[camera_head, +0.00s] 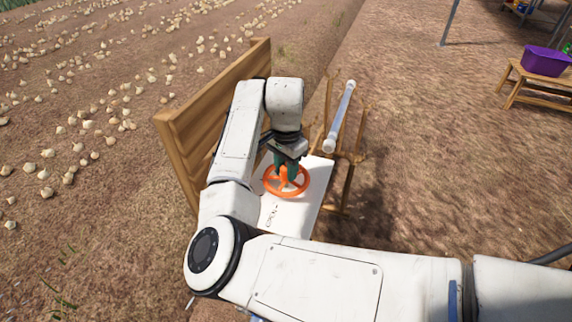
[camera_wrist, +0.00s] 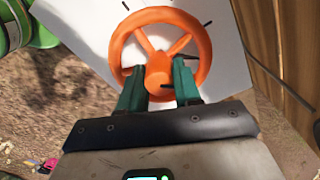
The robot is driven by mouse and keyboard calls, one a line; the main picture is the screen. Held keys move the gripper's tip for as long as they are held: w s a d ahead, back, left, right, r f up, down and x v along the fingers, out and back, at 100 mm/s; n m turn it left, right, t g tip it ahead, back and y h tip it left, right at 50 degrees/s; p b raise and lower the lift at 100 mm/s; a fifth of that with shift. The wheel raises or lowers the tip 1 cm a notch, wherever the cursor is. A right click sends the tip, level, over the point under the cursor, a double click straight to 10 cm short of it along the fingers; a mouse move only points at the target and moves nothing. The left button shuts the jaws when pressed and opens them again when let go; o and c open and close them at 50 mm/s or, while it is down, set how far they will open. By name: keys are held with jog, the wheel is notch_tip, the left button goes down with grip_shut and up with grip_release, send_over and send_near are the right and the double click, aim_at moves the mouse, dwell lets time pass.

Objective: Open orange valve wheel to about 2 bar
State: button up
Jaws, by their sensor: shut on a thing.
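The orange valve wheel (camera_head: 301,186) is mounted over a white panel (camera_head: 316,197) in the head view. In the wrist view the wheel (camera_wrist: 121,48) fills the upper middle, with its spokes visible and dark tick marks on the white panel (camera_wrist: 222,50) around it. My gripper (camera_head: 286,172) comes down on the wheel from above. Its green fingers (camera_wrist: 160,82) stand on either side of the wheel's lower middle, shut on it near the hub. Part of the hub and the lower rim are hidden by the fingers. No gauge reading can be made out.
A wooden board (camera_head: 180,128) stands close on the left of the panel. A white pipe (camera_head: 341,115) lies on a wooden stand behind it. A purple tub (camera_head: 545,62) sits on a low bench (camera_head: 530,82) at the far right. Onions lie on the soil at left.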

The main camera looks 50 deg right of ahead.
jog(key=o, duration=1.1)
jog(key=shift+c, duration=0.2)
jog(key=shift+r, duration=0.1)
notch_tip(320, 180, up, 11)
jog(key=shift+f+b, duration=0.2)
jog(key=shift+b, duration=0.1)
jog(key=shift+s, duration=0.1)
